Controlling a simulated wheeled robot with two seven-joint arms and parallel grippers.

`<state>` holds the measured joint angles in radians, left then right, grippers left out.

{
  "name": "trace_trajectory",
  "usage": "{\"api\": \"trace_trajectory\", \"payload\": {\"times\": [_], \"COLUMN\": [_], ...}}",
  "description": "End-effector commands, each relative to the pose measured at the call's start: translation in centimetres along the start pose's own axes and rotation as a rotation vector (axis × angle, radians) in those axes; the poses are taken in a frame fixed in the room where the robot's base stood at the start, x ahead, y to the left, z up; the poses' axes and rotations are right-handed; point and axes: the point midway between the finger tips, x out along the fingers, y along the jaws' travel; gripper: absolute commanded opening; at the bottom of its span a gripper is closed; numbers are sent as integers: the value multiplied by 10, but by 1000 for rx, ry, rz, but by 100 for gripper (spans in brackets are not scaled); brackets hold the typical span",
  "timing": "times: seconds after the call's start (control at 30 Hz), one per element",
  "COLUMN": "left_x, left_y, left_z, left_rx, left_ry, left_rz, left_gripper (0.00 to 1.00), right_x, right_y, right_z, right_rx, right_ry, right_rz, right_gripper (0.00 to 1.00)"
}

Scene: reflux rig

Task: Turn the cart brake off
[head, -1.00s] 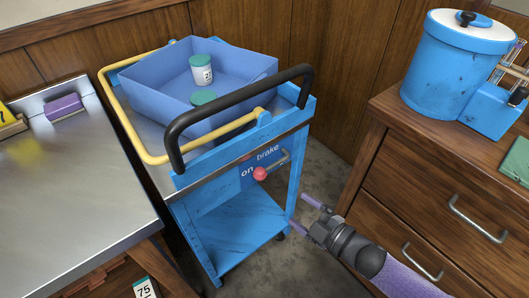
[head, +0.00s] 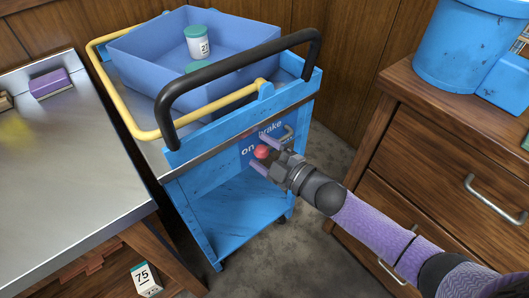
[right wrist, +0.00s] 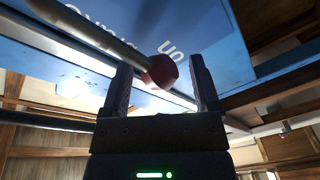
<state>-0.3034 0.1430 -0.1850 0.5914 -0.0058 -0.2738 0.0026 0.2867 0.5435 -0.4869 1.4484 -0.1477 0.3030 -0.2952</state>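The blue cart (head: 235,215) has a brake panel on its near side with the words "on" and "brake". A metal brake lever (head: 288,132) ends in a red knob (head: 262,151), which sits beside the word "on". My right gripper (head: 263,155) is at the knob, its fingers open on either side of it. In the right wrist view the red knob (right wrist: 160,71) lies between the two spread fingers, with a gap visible on the right; contact on the left is unclear. The panel's other lettering is partly hidden by my gripper. My left gripper is not in view.
The cart's black handle (head: 240,70) and yellow rail (head: 98,58) are above the lever. A blue bin (head: 130,55) with green-lidded jars rides on top. A metal-topped bench (head: 60,180) stands left, a wooden drawer cabinet (head: 440,150) right.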

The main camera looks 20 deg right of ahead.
Motion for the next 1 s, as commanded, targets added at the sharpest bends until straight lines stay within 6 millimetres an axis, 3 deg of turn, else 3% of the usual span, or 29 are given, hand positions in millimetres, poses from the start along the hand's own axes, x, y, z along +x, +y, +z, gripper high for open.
{"api": "trace_trajectory", "payload": {"times": [0.03, 0.3, 0.37, 1.0], "left_x": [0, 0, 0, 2], "left_y": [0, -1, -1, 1], "left_z": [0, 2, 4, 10], "left_rx": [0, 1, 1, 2], "left_ry": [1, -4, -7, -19], "left_rz": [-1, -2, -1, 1], "left_gripper": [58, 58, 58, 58], "right_x": [0, 0, 0, 0], "right_y": [0, 0, 0, -7], "right_z": [0, 0, 0, 6], "right_rx": [0, 0, 1, -83], "right_ry": [0, 0, 0, -11], "right_rz": [0, 0, 0, -15], "right_gripper": [66, 9, 0, 0]}}
